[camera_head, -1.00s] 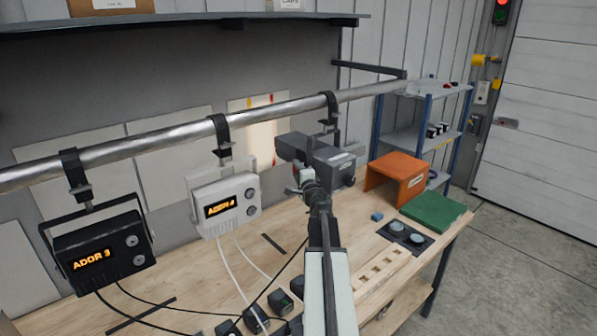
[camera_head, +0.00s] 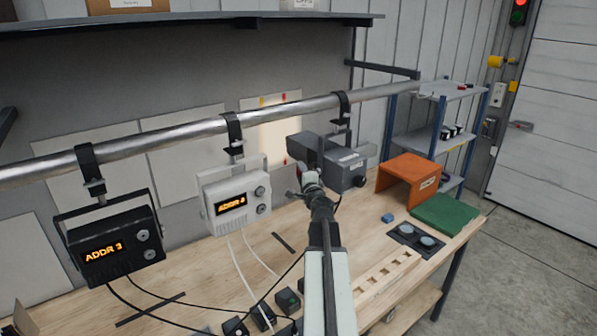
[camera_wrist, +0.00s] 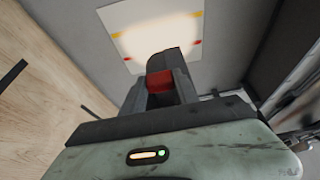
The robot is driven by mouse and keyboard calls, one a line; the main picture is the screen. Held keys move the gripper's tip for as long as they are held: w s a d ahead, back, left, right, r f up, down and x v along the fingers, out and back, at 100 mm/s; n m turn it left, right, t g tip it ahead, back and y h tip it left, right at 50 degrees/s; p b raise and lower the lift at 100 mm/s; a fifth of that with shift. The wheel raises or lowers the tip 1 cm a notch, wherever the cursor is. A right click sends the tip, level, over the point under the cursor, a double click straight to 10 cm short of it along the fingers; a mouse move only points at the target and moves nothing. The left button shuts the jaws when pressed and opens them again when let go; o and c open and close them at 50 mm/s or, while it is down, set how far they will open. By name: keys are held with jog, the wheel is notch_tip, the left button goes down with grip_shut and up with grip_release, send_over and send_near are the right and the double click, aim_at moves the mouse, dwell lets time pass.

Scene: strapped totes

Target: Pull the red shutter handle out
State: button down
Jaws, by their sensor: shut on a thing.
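The red shutter handle (camera_wrist: 159,82) shows as a red block between the two dark fingers of my gripper (camera_wrist: 160,90) in the wrist view. My gripper is shut on it. A dark part shows just beyond the red. In the head view my gripper (camera_head: 308,176) is at the left side of a dark grey lamp (camera_head: 344,169) that hangs from the metal pipe. There the handle is hidden by my gripper. I cannot tell how far the handle stands out from the lamp.
A white unit (camera_head: 232,202) and a black unit (camera_head: 111,247) with lit displays hang from the pipe (camera_head: 190,131) to the left. Below, the bench holds black blocks, cables, an orange cover (camera_head: 408,180) and a green mat (camera_head: 444,214). A lit panel is behind.

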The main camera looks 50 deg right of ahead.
jog(key=shift+a+f, duration=0.1)
jog(key=shift+a, duration=0.25)
jog(key=c, duration=0.9)
grip_release()
jog(key=shift+a, duration=0.1)
jog(key=v, duration=0.7)
jog(key=shift+s+a, duration=0.1)
jog(key=shift+s, duration=0.3)
